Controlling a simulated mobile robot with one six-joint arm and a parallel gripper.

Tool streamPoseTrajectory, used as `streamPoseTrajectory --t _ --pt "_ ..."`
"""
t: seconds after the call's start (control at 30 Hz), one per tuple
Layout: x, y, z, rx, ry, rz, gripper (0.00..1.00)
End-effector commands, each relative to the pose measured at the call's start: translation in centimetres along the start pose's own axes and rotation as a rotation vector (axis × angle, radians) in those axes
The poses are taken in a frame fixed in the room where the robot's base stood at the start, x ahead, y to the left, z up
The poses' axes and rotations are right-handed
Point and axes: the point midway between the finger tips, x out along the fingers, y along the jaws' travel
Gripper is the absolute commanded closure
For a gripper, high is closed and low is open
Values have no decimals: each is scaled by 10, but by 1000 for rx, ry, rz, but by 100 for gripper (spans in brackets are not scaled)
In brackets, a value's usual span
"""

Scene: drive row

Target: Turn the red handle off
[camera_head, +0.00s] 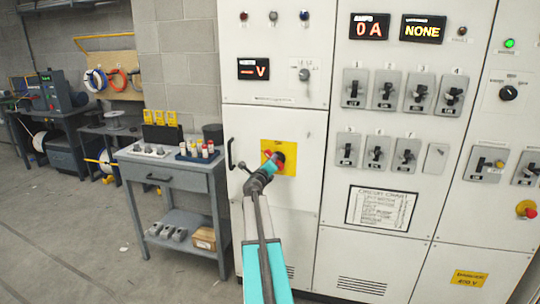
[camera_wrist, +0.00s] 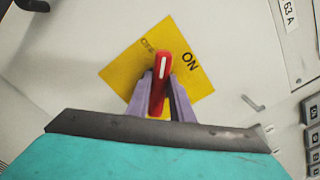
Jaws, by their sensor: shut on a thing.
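The red handle (camera_wrist: 160,80) sits on a yellow plate (camera_wrist: 121,70) marked ON, with other lettering partly hidden. In the wrist view its white line points up, between the two words and tilted slightly right. My gripper (camera_wrist: 162,92) is shut on the red handle, one purple finger on each side. In the head view the yellow plate (camera_head: 266,146) is on the white cabinet, and a bit of red handle (camera_head: 279,157) shows beside my gripper (camera_head: 272,165), which covers most of it.
White cabinets (camera_head: 279,120) with switches and displays fill the right side. A black door handle (camera_head: 230,153) stands out left of the yellow plate. A grey cart (camera_head: 168,172) with small items stands to the left.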

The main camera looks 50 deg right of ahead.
Motion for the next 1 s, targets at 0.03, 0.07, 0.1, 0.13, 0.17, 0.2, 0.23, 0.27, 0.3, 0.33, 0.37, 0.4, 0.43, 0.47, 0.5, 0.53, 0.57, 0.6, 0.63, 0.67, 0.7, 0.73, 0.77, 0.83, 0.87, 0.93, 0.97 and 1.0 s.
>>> streamPoseTrajectory --t 0.03,0.07,0.1,0.13,0.17,0.2,0.23,0.27,0.3,0.33,0.37,0.4,0.43,0.47,0.5,0.53,0.57,0.6,0.63,0.67,0.7,0.73,0.77,0.83,0.87,0.93,0.97,1.0 --pt "3 -9 4 -39 2 -8 100" --pt "3 -8 4 -60 2 -8 100" --pt "3 -8 5 -87 2 -8 100" --pt "3 -8 5 -108 2 -9 100" --pt "3 -7 5 -129 2 -8 100" --pt "3 -6 5 -158 3 -9 100" --pt "3 -5 4 -178 3 -8 100" --pt "3 -5 5 -201 3 -8 100" --pt "3 -4 5 -230 3 -9 100" --pt "3 -4 5 -251 3 -9 100" --pt "3 -4 5 -273 3 -9 100" --pt "3 -3 4 -303 4 -9 100" --pt "3 -2 4 -326 3 -9 100" --pt "3 -2 4 -347 4 -9 100" --pt "3 -1 4 -378 4 -10 100" --pt "3 -1 4 -400 4 -10 100" --pt "3 0 4 -422 4 -9 100" --pt "3 1 3 -454 4 -10 100" --pt "3 1 3 -475 5 -10 100" --pt "3 1 3 -498 4 -10 100" --pt "3 2 3 -527 4 -10 100" --pt "3 3 2 -548 4 -10 100" --pt "3 4 2 -570 4 -10 100" --pt "3 5 1 -616 4 -10 100" --pt "3 5 1 -635 4 -10 100" --pt "3 6 0 -674 4 -10 100" --pt "3 7 0 -690 4 -10 100" --pt "3 7 -1 -709 4 -11 100"
